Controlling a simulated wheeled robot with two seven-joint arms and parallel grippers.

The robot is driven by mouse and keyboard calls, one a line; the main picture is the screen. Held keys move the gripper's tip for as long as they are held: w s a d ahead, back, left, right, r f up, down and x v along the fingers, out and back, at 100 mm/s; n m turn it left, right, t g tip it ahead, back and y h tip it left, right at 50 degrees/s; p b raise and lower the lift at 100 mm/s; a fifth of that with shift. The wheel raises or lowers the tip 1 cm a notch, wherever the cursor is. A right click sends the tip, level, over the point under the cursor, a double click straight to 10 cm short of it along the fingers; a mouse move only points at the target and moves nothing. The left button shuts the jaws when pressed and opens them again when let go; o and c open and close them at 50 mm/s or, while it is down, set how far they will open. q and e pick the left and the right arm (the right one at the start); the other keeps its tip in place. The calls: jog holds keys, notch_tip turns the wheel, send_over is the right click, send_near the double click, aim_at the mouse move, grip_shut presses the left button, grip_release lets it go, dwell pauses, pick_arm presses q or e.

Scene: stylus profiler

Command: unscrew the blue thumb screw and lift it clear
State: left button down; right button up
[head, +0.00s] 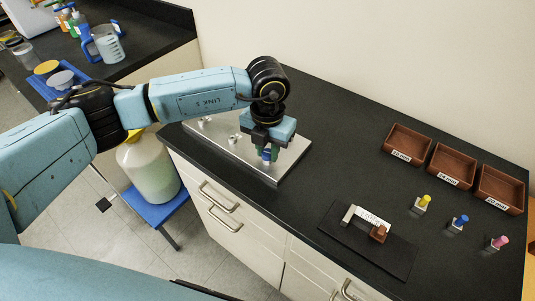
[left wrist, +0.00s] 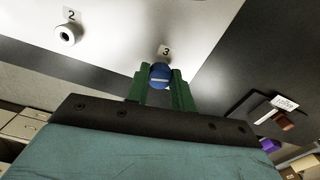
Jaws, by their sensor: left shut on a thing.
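The blue thumb screw (left wrist: 160,76) shows in the left wrist view between the green fingertips of my left gripper (left wrist: 159,88), beside the label "3" on a metal plate. In the head view my left gripper (head: 267,153) points down over the near right part of the silvery plate (head: 290,165), shut on the screw (head: 267,154). The gripper mostly hides the screw there. Whether the screw is still seated in the plate or raised cannot be told. My right gripper is not in view.
Three brown labelled bins (head: 408,145) stand at the right. Yellow, blue (head: 459,222) and pink-topped pegs stand in front of them. A dark mat (head: 370,240) with a small labelled fixture lies at the counter's front. Bare counter separates plate and bins.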

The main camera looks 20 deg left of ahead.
aim_at(268, 152)
pick_arm(q)
jog(key=n, duration=0.4)
jog(key=shift+s+f, duration=0.15)
jog(key=n, duration=0.3)
jog(key=shift+n, duration=0.4)
jog(key=n, duration=0.7)
jog(key=shift+r+p, duration=0.3)
jog(key=shift+r, duration=0.05)
jog(key=shift+r, duration=0.3)
jog(key=shift+r+p, duration=0.15)
jog(key=shift+p, duration=0.15)
jog(key=shift+r+p, duration=1.35)
jog(key=shift+r, duration=0.4)
